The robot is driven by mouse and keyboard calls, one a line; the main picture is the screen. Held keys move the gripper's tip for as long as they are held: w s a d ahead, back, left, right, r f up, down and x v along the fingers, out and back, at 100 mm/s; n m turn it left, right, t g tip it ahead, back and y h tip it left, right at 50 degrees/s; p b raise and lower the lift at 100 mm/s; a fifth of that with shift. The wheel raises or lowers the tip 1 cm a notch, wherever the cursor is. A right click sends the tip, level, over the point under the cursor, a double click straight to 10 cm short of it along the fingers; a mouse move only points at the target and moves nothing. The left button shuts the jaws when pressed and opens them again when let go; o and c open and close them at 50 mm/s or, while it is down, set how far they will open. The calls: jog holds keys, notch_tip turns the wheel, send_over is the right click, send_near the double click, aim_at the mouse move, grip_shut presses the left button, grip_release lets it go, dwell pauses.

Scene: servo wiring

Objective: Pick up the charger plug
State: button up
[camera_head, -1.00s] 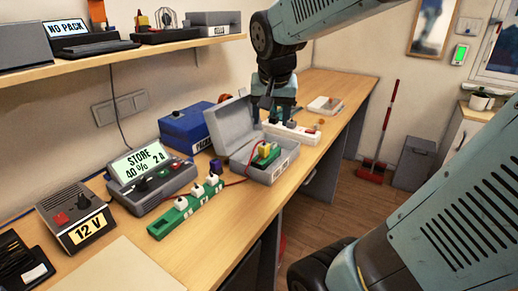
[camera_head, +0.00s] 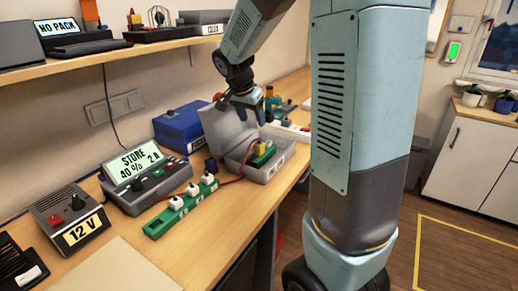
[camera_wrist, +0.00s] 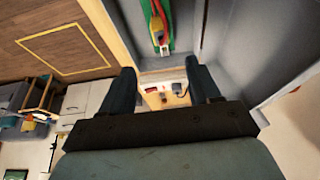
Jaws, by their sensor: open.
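My gripper (camera_head: 250,108) is open above the open grey case (camera_head: 278,170), close to its raised lid. In the wrist view my gripper (camera_wrist: 163,78) has nothing between its fingers; beyond them is a white power strip (camera_wrist: 152,98) with a red switch and a dark plug (camera_wrist: 178,91). The white strip (camera_head: 290,131) also shows behind the case in the head view, partly hidden by my arm. A green strip (camera_head: 160,226) with several white plugs (camera_head: 191,189) lies in front of the case. I cannot tell which plug is the charger plug.
The case holds a green board with a yellow connector (camera_head: 259,149) and a red wire. A charger unit (camera_head: 148,192) reading "STORE 40% 2A" and a 12 V box (camera_head: 70,220) stand left. A blue box (camera_head: 180,124) is behind. A shelf (camera_head: 110,51) overhangs the back.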

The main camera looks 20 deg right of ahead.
aim_at(259, 143)
jog(key=x, duration=1.3)
jog(key=shift+a+f, duration=0.2)
jog(key=shift+f, duration=0.1)
jog(key=c, duration=1)
jog(key=shift+c, duration=0.2)
jog(key=shift+r, duration=0.1)
